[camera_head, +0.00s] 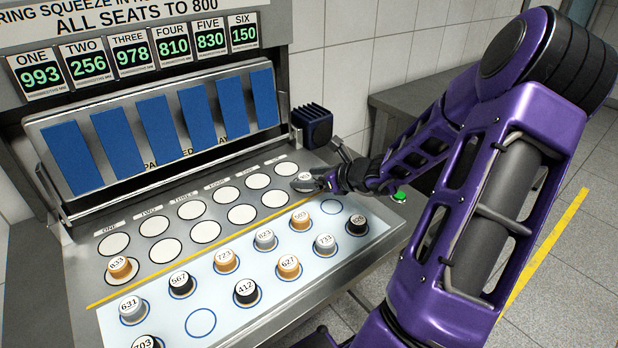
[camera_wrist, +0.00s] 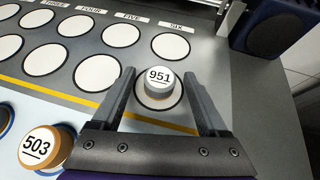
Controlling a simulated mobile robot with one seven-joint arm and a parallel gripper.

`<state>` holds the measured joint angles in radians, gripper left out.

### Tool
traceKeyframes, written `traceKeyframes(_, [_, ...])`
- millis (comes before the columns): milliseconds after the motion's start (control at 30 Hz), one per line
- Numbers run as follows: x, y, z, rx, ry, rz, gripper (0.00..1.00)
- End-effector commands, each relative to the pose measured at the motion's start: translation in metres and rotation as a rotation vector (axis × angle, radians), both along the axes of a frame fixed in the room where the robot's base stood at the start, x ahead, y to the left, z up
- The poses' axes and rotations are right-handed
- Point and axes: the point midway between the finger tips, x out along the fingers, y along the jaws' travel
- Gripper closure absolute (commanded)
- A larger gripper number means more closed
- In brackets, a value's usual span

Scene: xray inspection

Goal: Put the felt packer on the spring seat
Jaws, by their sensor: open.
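A grey puck marked 951 (camera_wrist: 160,77), which may be the felt packer, sits upright on the lower white seat (camera_wrist: 150,101) of column SIX in the wrist view. In the head view this puck (camera_head: 304,176) is partly hidden by my gripper (camera_head: 312,184). In the wrist view my gripper (camera_wrist: 158,82) is open, with one finger on each side of the puck. Gaps show between the fingers and the puck, so it does not look gripped. I cannot tell the pucks' materials by sight.
An orange puck marked 833 (camera_head: 121,268) sits in column ONE; other seats look empty. Several orange, grey and black pucks stand on the pale tray (camera_head: 160,330) in front. Displays (camera_head: 130,57) read 993, 256, 978, 810, 830, 150. A dark ribbed block (camera_head: 312,125) stands right of the seats.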

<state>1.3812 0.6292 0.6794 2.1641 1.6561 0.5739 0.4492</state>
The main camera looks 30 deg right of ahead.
Motion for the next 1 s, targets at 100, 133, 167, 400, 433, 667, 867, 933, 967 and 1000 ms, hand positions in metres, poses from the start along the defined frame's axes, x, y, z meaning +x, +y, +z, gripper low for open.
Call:
traceKeyframes(100, [-0.014,-0.005,0.011,-0.005,0.001,-0.002,0.23])
traceKeyframes(133, [-0.018,-0.006,0.014,-0.004,0.001,-0.003,0.23])
traceKeyframes(167, [-0.024,-0.008,0.017,-0.004,0.001,-0.004,0.23])
traceKeyframes(400, [-0.069,-0.021,0.042,-0.003,0.001,-0.003,0.23])
traceKeyframes(433, [-0.074,-0.022,0.045,-0.004,0.002,-0.003,0.23])
traceKeyframes(667, [-0.098,-0.028,0.057,-0.001,0.001,-0.001,0.23])
traceKeyframes(867, [-0.102,-0.029,0.058,0.001,0.0,0.0,0.23])
traceKeyframes(933, [-0.102,-0.029,0.058,0.001,0.0,0.0,0.23])
traceKeyframes(967, [-0.102,-0.029,0.058,0.001,0.0,0.0,0.23])
traceKeyframes(1000, [-0.102,-0.029,0.058,0.0,0.0,0.0,0.23])
